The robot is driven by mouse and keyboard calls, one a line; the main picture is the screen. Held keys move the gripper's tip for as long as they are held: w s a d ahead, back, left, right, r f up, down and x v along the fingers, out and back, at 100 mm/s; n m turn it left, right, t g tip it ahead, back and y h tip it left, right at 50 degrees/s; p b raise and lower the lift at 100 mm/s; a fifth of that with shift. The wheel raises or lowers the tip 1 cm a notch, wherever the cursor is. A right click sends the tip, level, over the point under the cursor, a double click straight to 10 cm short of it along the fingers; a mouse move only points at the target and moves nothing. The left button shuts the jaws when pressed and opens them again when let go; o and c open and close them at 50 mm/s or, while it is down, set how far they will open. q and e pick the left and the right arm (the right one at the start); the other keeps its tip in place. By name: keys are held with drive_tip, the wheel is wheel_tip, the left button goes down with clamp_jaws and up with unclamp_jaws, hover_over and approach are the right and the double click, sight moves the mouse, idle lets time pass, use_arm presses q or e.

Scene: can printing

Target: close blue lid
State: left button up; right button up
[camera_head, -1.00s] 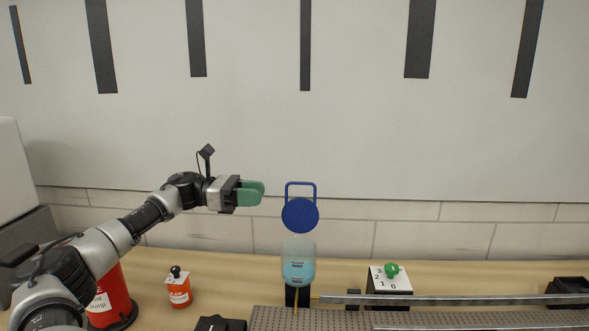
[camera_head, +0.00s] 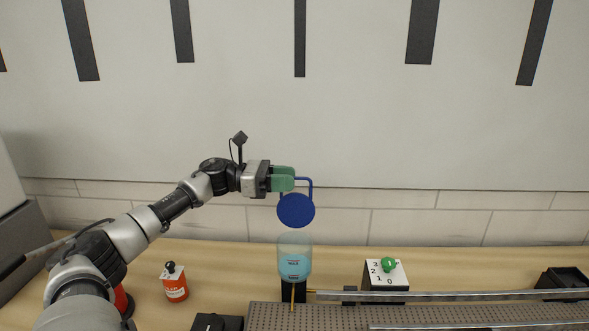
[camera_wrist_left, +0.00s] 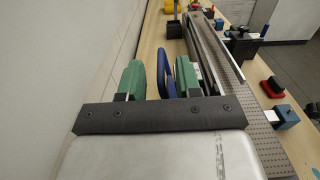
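The blue lid (camera_head: 296,211) is a round disc with a loop handle (camera_head: 311,188). It stands open, upright above the clear container (camera_head: 294,262) of light blue liquid. My left gripper (camera_head: 283,178) comes in from the left at the handle and covers its left part. In the left wrist view, the blue handle (camera_wrist_left: 166,75) appears between the two green fingers, with a clear gap to the left finger and close to the right one. The left gripper is open. Whether the right finger touches the handle I cannot tell. My right gripper is not in view.
An orange container (camera_head: 174,285) stands on the wooden table (camera_head: 225,262) at left. A numbered box with a green knob (camera_head: 388,265) stands right of the container. A metal rail (camera_head: 450,295) and perforated plate (camera_head: 400,314) run along the front right. A wall is close behind.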

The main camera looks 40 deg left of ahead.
use_arm(q)
drive_tip(key=shift+p+x, duration=0.3)
drive_tip(key=shift+x, duration=0.85)
drive_tip(key=shift+s, duration=0.1)
clamp_jaws()
